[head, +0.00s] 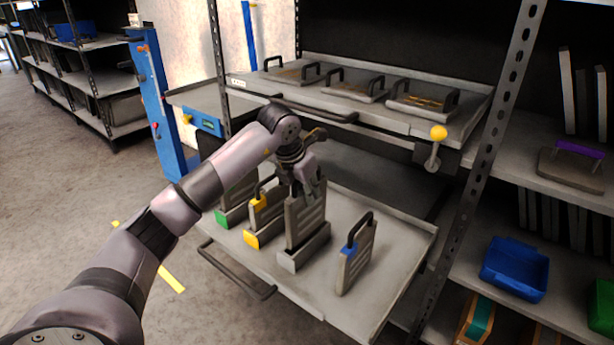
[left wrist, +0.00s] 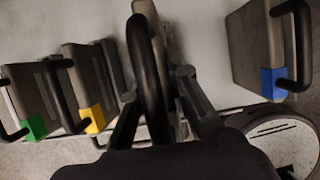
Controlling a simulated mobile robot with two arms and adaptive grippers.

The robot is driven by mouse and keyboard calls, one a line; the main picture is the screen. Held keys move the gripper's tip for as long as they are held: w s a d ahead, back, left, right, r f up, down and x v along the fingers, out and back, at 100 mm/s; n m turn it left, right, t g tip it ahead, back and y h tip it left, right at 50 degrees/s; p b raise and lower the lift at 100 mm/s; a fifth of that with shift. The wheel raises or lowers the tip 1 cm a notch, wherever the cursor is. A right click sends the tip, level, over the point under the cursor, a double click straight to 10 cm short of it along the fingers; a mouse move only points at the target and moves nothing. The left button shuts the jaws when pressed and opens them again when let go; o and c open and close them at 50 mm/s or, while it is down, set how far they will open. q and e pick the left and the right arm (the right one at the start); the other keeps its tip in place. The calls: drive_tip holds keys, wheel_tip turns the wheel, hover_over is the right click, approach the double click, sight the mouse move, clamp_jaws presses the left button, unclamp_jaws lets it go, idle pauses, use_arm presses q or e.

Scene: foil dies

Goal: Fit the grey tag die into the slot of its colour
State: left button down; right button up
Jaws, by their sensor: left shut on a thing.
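The grey tag die (head: 305,222) is an upright grey plate. My left gripper (head: 307,184) is shut on its handle at the top. The handle shows as a dark bar between the fingers in the left wrist view (left wrist: 148,75). The die's lower end meets the grey slot block (head: 292,262) on the pulled-out shelf. I cannot tell how deep it sits, and the gripper hides part of its top. My right gripper is not in view.
To the left stand a yellow-tag die (head: 265,214) by a yellow-fronted slot and a die by a green-fronted slot (head: 222,217). A blue-tag die (head: 357,258) stands to the right. The upper shelf (head: 440,122) holds several handled plates. The front right of the lower shelf (head: 400,245) is clear.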

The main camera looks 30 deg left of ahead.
sight(294, 186)
use_arm(q)
wheel_tip(294, 186, down, 7)
drive_tip(key=shift+w+r+b, duration=0.15)
drive_tip(key=shift+r+b, duration=0.05)
drive_tip(key=shift+b, duration=0.4)
drive_tip(key=c, duration=2)
unclamp_jaws()
drive_tip(key=shift+f, duration=0.2)
drive_tip(key=o, duration=0.5)
drive_tip(key=shift+r, duration=0.1)
drive_tip(key=shift+c, duration=0.2)
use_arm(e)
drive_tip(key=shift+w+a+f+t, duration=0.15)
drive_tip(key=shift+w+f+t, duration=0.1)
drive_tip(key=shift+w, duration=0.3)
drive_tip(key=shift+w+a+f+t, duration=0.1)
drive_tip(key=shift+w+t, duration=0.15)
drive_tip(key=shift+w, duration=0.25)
